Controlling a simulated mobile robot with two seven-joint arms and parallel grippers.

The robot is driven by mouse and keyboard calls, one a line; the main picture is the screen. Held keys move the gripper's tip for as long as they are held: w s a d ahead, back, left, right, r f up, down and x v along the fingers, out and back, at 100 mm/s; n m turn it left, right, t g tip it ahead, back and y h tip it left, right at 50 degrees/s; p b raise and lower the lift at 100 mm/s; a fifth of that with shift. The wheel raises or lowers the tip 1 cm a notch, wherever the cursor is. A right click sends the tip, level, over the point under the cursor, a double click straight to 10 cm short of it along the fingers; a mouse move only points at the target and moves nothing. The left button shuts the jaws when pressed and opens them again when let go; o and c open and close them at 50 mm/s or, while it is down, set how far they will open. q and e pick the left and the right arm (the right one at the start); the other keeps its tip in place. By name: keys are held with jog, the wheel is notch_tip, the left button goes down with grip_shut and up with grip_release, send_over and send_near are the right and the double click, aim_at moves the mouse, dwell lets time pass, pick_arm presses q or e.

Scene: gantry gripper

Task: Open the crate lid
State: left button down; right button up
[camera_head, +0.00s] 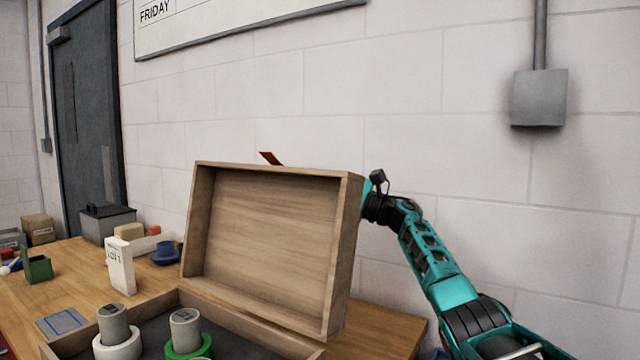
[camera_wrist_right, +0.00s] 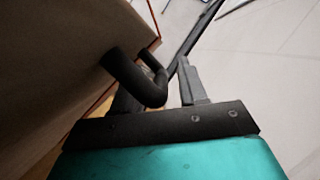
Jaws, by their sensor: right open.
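The crate's wooden lid (camera_head: 265,245) stands raised, nearly upright, with its hollow inside facing me in the head view. The open crate (camera_head: 255,338) lies below it on the table, its front cut off by the frame. My right arm comes in from the right, and its gripper is hidden behind the lid there. In the right wrist view my right gripper (camera_wrist_right: 158,88) is open, with a black bar handle (camera_wrist_right: 135,80) on the lid's outer face lying at and partly between its fingers. I cannot tell if they touch. My left gripper is not in view.
Two grey cylinders, one in a white ring (camera_head: 117,345) and one in a green ring (camera_head: 187,345), stand in the crate. A white box (camera_head: 120,265), a blue object (camera_head: 166,253) and a green bin (camera_head: 37,268) are left on the table. The wall is behind.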

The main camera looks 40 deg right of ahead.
jog(key=shift+w+a, duration=0.1)
jog(key=shift+w, duration=0.05)
grip_shut()
dwell(0.4)
